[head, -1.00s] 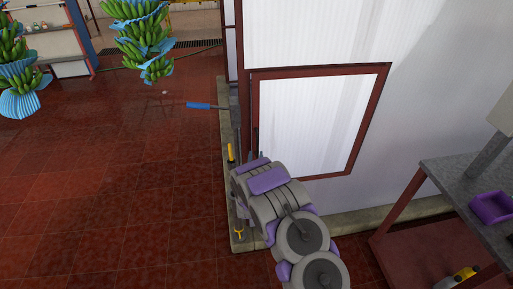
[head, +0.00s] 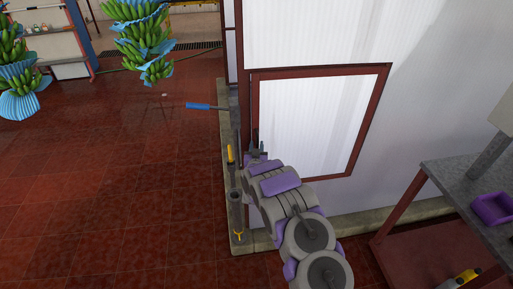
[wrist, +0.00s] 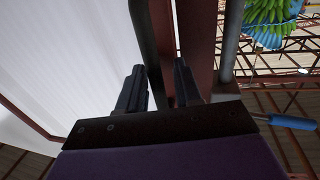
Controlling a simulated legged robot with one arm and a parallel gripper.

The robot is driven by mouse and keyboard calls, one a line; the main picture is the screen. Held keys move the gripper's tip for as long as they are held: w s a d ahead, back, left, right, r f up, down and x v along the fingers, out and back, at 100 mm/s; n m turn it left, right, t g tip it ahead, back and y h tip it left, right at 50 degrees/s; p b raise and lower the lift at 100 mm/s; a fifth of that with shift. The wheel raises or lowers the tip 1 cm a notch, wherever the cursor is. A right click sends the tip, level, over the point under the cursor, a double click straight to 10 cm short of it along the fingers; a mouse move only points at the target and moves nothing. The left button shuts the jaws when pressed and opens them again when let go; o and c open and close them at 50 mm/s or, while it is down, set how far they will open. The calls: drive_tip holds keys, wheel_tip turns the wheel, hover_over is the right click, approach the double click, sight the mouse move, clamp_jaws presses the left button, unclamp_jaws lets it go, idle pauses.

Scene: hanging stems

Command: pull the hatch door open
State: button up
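The hatch door (head: 315,120) is a white ribbed panel in a red-brown frame, set in the white wall. It looks closed in the head view. My gripper (head: 258,152) is at the door's left edge, by the frame. In the wrist view, my gripper (wrist: 160,78) has its two dark fingers spread apart. A dark upright bar (wrist: 143,40), which looks like the door's handle, runs down into the gap between them. Whether the fingers touch it I cannot tell. The white panel (wrist: 70,50) shows left of the fingers, with a brown post behind.
A blue-handled lever (head: 199,106) sticks out left of the door. A yellow-handled tool (head: 231,154) stands on the low kerb (head: 243,241). A grey table (head: 468,176) with a purple bin (head: 491,208) is at the right. The red tiled floor (head: 120,200) at left is clear.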

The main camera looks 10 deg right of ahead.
drive_tip(key=shift+d, duration=0.1)
clamp_jaws()
idle(0.3)
